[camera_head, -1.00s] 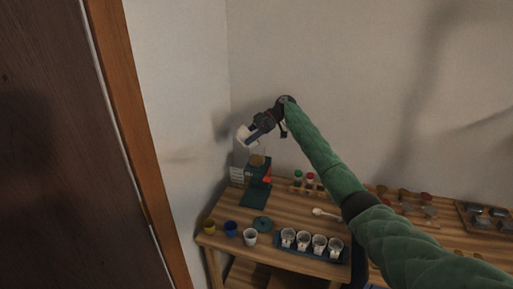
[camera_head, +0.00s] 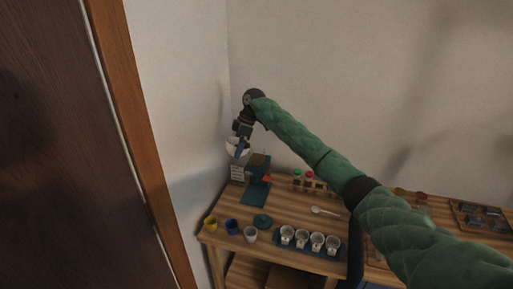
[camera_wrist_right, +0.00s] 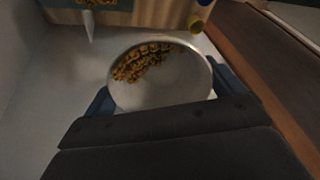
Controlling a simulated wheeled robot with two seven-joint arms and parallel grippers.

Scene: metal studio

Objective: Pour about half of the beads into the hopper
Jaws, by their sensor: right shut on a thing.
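My right gripper (camera_head: 240,140) is shut on a whitish cup (camera_head: 231,150), high at the left of the table. In the right wrist view the cup (camera_wrist_right: 185,85) sits between the blue fingers, with brown-yellow beads (camera_wrist_right: 145,62) gathered along its far side. The teal dispenser (camera_head: 256,185) stands on the table at the back left, with its brown-looking hopper (camera_head: 259,160) on top. The cup is above and to the left of the hopper, apart from it. Beads also show in a teal-edged thing (camera_wrist_right: 97,3) at the top left of the wrist view. My left gripper is out of view.
On the table (camera_head: 290,218), yellow (camera_head: 210,224), blue (camera_head: 231,226) and white (camera_head: 250,234) cups stand in front. A tray of several cups (camera_head: 310,250), a teal disc (camera_head: 262,221) and a spoon (camera_head: 325,211) lie rightward. Walls close the back-left corner.

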